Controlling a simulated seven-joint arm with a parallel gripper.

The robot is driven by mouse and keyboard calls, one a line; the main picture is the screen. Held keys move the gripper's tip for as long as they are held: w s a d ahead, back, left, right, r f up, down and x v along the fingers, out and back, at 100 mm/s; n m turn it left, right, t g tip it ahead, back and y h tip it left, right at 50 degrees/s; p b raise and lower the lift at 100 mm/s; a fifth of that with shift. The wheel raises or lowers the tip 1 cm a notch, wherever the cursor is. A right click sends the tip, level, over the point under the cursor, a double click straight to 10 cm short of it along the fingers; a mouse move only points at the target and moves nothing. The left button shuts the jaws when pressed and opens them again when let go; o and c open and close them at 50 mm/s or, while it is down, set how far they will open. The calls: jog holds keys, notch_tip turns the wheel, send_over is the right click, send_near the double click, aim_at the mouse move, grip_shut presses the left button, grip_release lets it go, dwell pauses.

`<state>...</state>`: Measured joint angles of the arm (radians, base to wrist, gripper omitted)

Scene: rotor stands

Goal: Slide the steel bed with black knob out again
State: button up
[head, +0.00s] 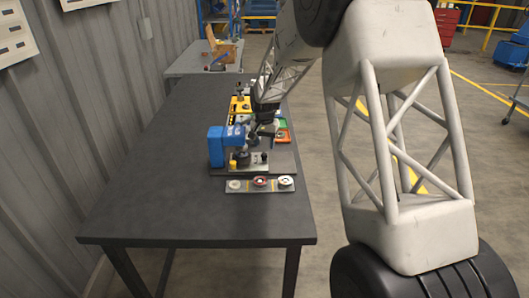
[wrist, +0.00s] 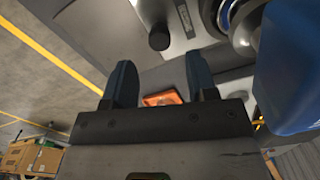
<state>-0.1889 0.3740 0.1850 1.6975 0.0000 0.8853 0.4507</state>
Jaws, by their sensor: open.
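The steel bed (head: 250,168) is a pale plate at the foot of the blue machine (head: 216,146) on the dark table. Its black knob (head: 264,157) stands on the right part of the bed. In the wrist view the knob (wrist: 158,38) stands upright on the grey bed (wrist: 125,28), beyond my fingertips and roughly in line with the gap between them. My gripper (wrist: 160,64) is open and empty, apart from the knob. In the head view my gripper (head: 262,134) is just behind the knob, small and partly unclear. A dark round part with a ring (wrist: 234,18) sits on the bed beside the machine.
A strip (head: 247,190) with several round parts lies in front of the machine. An orange tray (head: 283,136) and a yellow one (head: 239,104) lie behind, near my arm. The blue machine (wrist: 295,70) stands close on the right in the wrist view. The table's left and front are clear.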

aim_at(265, 153)
jog(key=shift+f, duration=2.15)
grip_shut()
